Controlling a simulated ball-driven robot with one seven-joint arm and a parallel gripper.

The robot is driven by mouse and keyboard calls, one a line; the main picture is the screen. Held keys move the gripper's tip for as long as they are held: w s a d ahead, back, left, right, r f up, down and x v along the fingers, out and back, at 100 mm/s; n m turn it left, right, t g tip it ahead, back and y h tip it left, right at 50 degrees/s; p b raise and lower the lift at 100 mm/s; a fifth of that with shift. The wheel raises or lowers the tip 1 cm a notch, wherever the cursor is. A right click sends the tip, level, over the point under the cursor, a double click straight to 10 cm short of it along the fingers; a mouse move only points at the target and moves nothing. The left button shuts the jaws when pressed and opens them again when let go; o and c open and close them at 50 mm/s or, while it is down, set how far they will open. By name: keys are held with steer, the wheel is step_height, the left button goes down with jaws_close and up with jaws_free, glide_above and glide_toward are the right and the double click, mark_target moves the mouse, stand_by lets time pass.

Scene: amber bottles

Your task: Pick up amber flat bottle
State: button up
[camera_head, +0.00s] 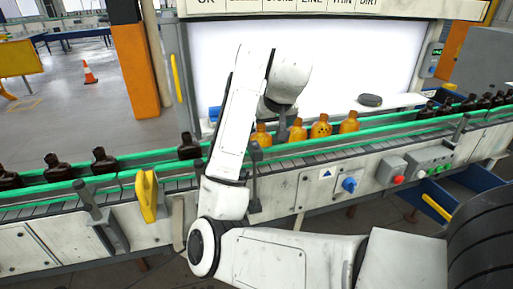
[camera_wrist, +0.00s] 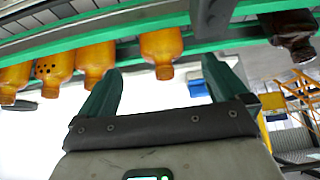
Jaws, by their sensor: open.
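Several amber bottles stand in a row on the conveyor behind my arm. In the head view they are a partly hidden one (camera_head: 261,136), a second (camera_head: 297,132), a dark-spotted one (camera_head: 321,127) and a rightmost one (camera_head: 349,123). I cannot tell which is the flat one. The wrist view looks upside down. There my gripper (camera_wrist: 162,66) is open and empty, with one amber bottle (camera_wrist: 161,45) showing between and beyond its green fingertips. A second amber bottle (camera_wrist: 96,62) and the spotted one (camera_wrist: 54,66) are left of it. My arm hides the gripper in the head view.
Dark brown bottles stand on the conveyor at left (camera_head: 104,161), near my arm (camera_head: 189,147) and far right (camera_head: 470,103). Green guide rails (camera_head: 130,158) run along the belt. A bright white panel (camera_head: 350,60) stands behind. A dark bottle (camera_wrist: 290,32) is right of my gripper in the wrist view.

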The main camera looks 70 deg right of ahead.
mark_target(262, 135)
steer(key=x, duration=0.3)
steer(key=shift+w+d+f, duration=0.1)
steer(key=shift+w+f, duration=0.1)
steer(key=shift+f, duration=0.2)
steer(key=shift+p+x, duration=0.45)
steer(key=shift+x, duration=2.4)
steer(key=shift+w, duration=0.1)
steer(key=shift+c, duration=0.2)
steer(key=shift+r, duration=0.1)
steer(key=c, duration=1.1)
